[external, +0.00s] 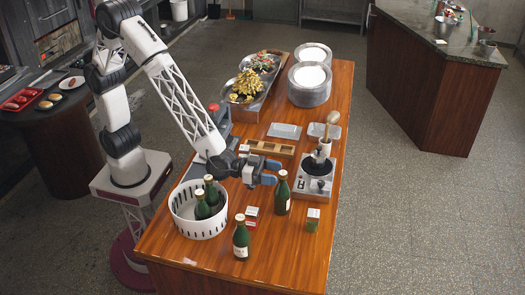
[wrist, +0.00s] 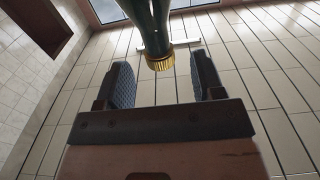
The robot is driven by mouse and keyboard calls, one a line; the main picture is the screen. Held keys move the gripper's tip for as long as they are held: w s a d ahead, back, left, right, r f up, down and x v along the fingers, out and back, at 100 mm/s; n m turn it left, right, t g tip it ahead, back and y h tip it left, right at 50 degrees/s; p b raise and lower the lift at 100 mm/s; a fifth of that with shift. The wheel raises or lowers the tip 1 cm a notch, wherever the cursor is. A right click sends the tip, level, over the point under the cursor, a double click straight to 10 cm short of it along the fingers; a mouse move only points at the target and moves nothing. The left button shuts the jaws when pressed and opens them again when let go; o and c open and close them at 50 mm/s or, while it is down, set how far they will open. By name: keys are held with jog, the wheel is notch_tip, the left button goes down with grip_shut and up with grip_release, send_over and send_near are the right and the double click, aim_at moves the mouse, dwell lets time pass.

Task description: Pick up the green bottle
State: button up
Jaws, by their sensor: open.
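A green bottle (external: 283,196) stands upright on the wooden counter, just right of my gripper (external: 270,172). My gripper is open and level with the top of this bottle. In the wrist view, a dark green bottle neck (wrist: 148,22) with a gold cap (wrist: 160,60) shows between and just beyond the two fingers of my gripper (wrist: 163,78), with gaps on both sides. Another green bottle (external: 241,240) with a pale label stands nearer the counter's front edge. Two more green bottles (external: 203,207) stand in a white slotted basket (external: 200,229).
A small red-and-white box (external: 252,212) and a green-and-white one (external: 313,220) stand near the bottle. A grey appliance (external: 316,188) is to the right. Food trays (external: 246,104) and plate stacks (external: 310,90) fill the far end. The front right counter is clear.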

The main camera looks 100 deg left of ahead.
jog(key=shift+w, duration=0.1)
dwell(0.3)
jog(key=shift+w, duration=2.55)
grip_shut()
